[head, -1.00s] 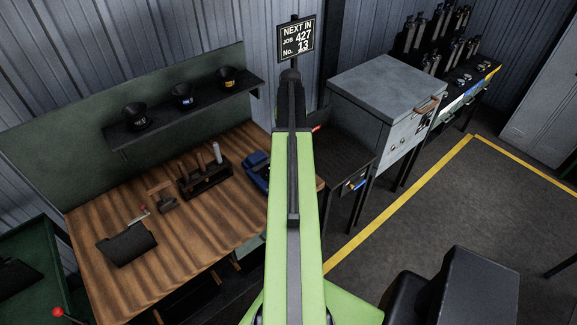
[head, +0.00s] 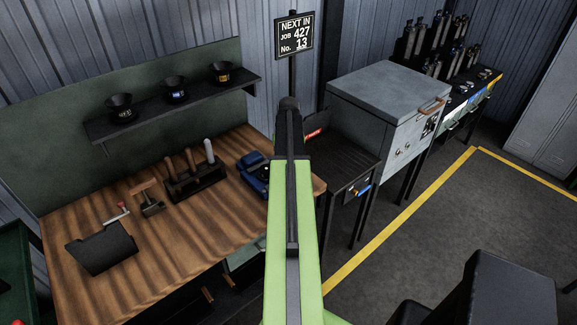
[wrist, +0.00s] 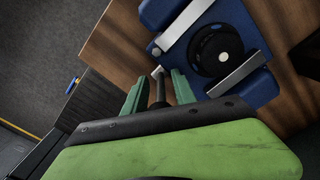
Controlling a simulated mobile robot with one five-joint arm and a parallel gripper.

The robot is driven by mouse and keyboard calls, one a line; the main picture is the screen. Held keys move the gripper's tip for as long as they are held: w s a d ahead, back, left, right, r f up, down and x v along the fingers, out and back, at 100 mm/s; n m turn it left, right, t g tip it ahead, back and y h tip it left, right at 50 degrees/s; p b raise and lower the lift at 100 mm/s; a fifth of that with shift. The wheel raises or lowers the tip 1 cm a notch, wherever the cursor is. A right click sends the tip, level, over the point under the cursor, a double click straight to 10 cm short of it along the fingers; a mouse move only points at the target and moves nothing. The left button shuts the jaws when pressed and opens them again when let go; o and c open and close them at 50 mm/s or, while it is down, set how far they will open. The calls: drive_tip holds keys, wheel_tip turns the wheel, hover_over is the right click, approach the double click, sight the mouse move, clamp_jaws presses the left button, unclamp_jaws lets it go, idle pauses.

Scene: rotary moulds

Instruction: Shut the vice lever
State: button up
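The blue vice (head: 251,165) stands at the right end of the wooden bench, partly behind my green arm in the head view. In the wrist view the vice (wrist: 258,88) has two silver jaws with a round black piece (wrist: 216,52) with a white centre between them. A dark rod with a silver end, seemingly the vice lever (wrist: 159,88), points from the vice toward my gripper. My gripper (wrist: 159,92) has two teal fingers, open, one on each side of this rod, with gaps showing. The gripper is hidden in the head view; contact cannot be told.
The wooden bench (head: 150,240) also holds a tool rack (head: 195,180), a small wooden-handled tool (head: 148,197) and a dark plate (head: 102,248). A shelf (head: 170,106) with several black cups is behind.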

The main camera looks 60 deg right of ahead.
clamp_jaws()
drive_tip(key=shift+d, duration=0.1)
idle(1.2)
